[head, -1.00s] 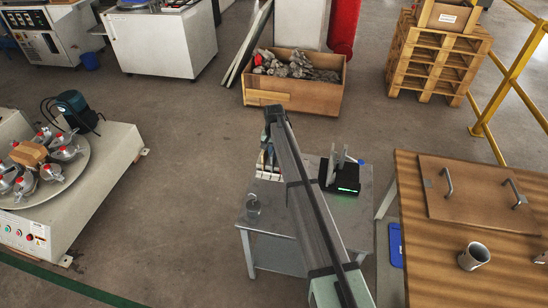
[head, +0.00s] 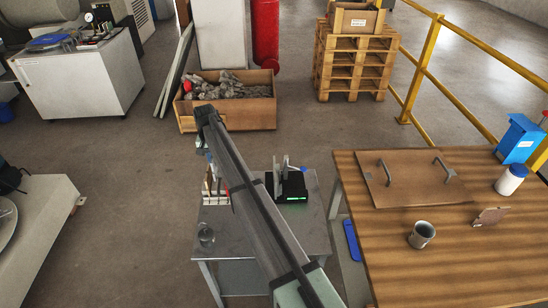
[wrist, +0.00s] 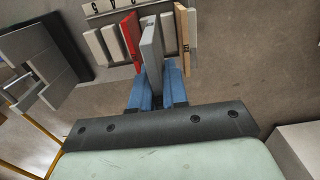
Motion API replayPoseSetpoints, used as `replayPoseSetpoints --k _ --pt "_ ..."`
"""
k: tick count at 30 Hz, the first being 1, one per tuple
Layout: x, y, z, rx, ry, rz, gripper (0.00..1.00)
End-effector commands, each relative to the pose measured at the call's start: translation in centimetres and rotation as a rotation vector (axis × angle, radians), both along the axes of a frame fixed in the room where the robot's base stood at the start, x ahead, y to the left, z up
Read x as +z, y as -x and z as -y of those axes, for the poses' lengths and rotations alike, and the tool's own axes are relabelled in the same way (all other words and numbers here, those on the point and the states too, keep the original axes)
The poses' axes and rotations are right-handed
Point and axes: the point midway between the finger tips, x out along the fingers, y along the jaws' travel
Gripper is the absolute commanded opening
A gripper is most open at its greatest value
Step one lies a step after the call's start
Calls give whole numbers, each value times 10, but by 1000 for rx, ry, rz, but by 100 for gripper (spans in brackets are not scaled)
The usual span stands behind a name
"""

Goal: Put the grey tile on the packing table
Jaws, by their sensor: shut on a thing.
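The grey tile (wrist: 151,55) shows in the wrist view, upright and edge-on between the blue fingers of my gripper (wrist: 158,88). My gripper is shut on it. Behind it are a red tile (wrist: 130,40), a tan tile (wrist: 183,35) and several pale tiles in a rack. I cannot tell how far the grey tile is clear of the rack. In the head view my arm hides most of the gripper and the grey tile. The wooden-topped table at the right (head: 450,260), which looks like the packing table, is away from the gripper.
The small metal table (head: 235,240) bears the tile rack (head: 213,190), a glass (head: 206,235) and a black device (head: 290,187) with a green display. The wooden table holds a handled board (head: 415,185), grey mug (head: 422,235), brown piece (head: 490,216) and white jar (head: 510,180). Its front is clear.

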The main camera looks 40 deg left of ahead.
Motion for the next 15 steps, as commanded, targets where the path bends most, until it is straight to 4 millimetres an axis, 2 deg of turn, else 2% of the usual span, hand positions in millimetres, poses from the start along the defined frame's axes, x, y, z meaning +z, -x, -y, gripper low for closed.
replayPoseSetpoints --k 5,8,11,15 --pt "6 0 0 0 -1 1 0" --pt "19 0 -1 0 -2 1 0" --pt "41 0 -1 0 -3 1 0" --pt "82 -1 -1 0 -4 1 0"
